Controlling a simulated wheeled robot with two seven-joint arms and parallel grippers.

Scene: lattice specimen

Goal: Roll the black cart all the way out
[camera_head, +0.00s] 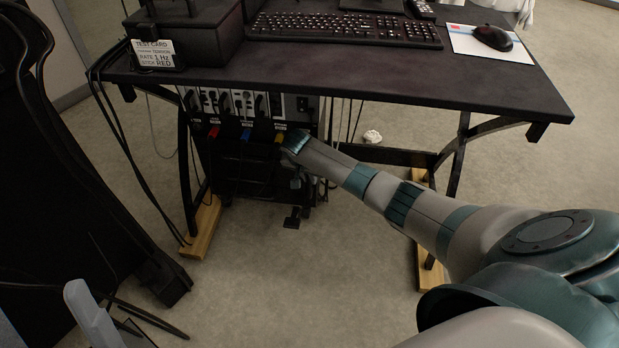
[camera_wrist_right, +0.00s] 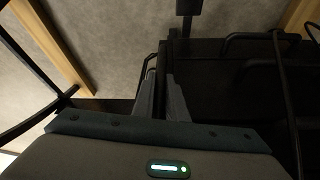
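The black cart (camera_head: 232,172) stands under the desk at the left, with a panel of plugs and red, blue and yellow tags on its front. My right gripper (camera_head: 290,172) is at the cart's right front side; its fingers are mostly hidden in the head view. In the right wrist view the cart's dark frame and bars (camera_wrist_right: 228,75) fill the right half. The gripper's two fingers (camera_wrist_right: 166,95) are close together on a dark bar of the cart. At the lower left of the head view a grey piece (camera_head: 92,312) looks like part of my left gripper; its opening does not show.
The desk (camera_head: 400,72) overhangs the cart and carries a keyboard (camera_head: 345,30) and mouse (camera_head: 492,38). Its legs stand on wooden blocks (camera_head: 203,228). Cables hang at the left. Carpet in front of the cart is clear.

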